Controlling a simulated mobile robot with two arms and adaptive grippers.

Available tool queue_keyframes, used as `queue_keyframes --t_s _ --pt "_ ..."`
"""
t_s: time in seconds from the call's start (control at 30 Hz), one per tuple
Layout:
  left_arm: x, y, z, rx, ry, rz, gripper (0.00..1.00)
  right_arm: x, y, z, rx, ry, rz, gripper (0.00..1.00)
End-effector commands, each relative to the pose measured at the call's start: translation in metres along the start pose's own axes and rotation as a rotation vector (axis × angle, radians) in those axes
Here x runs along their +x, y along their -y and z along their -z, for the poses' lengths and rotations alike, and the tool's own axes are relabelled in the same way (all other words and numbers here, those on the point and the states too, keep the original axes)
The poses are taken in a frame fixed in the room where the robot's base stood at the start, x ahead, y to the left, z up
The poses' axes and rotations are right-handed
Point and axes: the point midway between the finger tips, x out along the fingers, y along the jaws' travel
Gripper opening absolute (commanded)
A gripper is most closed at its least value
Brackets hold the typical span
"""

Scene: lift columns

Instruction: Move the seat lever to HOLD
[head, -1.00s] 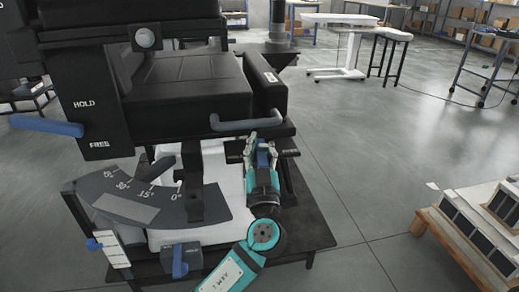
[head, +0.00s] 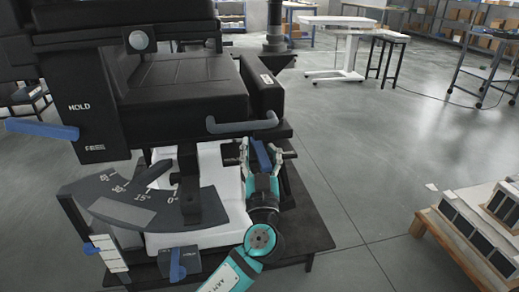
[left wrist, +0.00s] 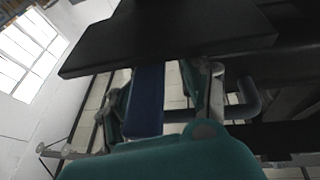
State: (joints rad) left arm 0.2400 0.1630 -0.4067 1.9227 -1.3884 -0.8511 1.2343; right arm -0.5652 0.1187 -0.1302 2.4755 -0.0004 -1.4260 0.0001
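A blue lever (head: 262,156) sits under the seat's front right edge, tilted, with its top leaning left in the head view. My left gripper (head: 260,150) is open, with one finger on each side of this lever. In the left wrist view the lever (left wrist: 145,100) lies between the spread fingers (left wrist: 162,105), nearer the left one, with a gap to the right one. Its HOLD marking is hidden. Another blue lever (head: 42,129) points left between HOLD and FREE labels on the black side panel (head: 85,110). My right gripper is not in view.
The black seat (head: 185,85) overhangs my left gripper, with a grey-blue handle (head: 242,123) just above. A angle scale (head: 125,200) and a box with a blue lever (head: 178,265) stand left.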

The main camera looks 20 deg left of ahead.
Motion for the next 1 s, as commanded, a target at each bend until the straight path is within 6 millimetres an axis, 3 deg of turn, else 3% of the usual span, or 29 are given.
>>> queue_keyframes --t_s 0.37,0.8,1.0 --pt "-0.006 0.002 0.003 0.001 -0.006 0.006 0.48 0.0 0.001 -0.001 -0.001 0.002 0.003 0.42" --pt "-0.093 0.0 0.0 0.002 0.001 0.001 0.48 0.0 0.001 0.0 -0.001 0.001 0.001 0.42" --pt "-0.116 -0.001 0.0 0.001 0.0 0.001 0.48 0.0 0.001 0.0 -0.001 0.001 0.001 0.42"
